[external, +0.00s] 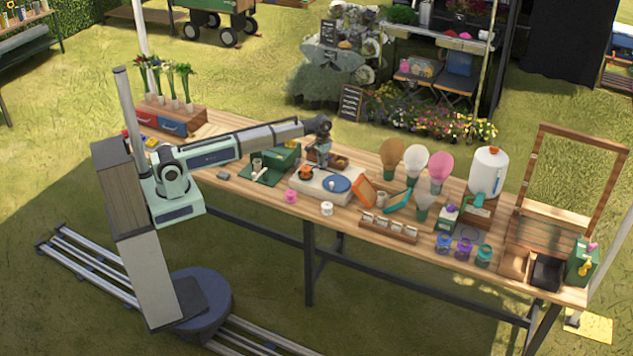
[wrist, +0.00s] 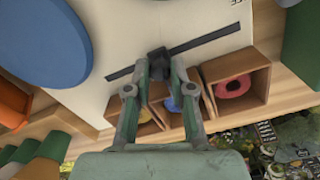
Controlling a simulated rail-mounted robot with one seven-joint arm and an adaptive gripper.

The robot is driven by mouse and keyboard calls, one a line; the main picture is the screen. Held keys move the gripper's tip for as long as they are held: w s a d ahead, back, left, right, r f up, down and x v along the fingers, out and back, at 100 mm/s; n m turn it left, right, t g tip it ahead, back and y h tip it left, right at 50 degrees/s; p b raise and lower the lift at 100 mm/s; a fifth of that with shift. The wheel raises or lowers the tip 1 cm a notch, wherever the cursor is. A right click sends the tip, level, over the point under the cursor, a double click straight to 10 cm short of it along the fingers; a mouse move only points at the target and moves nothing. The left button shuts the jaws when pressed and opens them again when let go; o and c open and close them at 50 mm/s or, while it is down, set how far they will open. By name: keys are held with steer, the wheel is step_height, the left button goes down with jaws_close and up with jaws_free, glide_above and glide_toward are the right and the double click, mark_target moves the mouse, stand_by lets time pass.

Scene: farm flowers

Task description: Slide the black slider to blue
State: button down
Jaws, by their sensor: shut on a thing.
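The black slider (wrist: 158,62) is a small dark knob on a straight black slot (wrist: 205,39) in a pale panel (wrist: 120,45). The slot shows on both sides of it, longer to the right in the wrist view. My gripper (wrist: 159,72) is shut on the slider, its fingers either side of it. Three wooden compartments lie along the panel's edge: one with something yellow (wrist: 145,116), the middle one with something blue (wrist: 172,104), one with a red ring (wrist: 235,87). The slider is near the yellow and blue ones. In the external view my gripper (external: 322,164) is over the panel (external: 312,192).
A large blue disc (wrist: 42,40) lies on the panel, left of the slot in the wrist view. A green box (external: 285,155) stands left of the panel in the external view. An orange frame (external: 364,191) and several bulb-shaped items stand to its right.

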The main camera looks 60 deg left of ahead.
steer(key=shift+s+a, duration=0.1)
steer(key=c, duration=1)
jaws_free()
step_height(320, 180, up, 12)
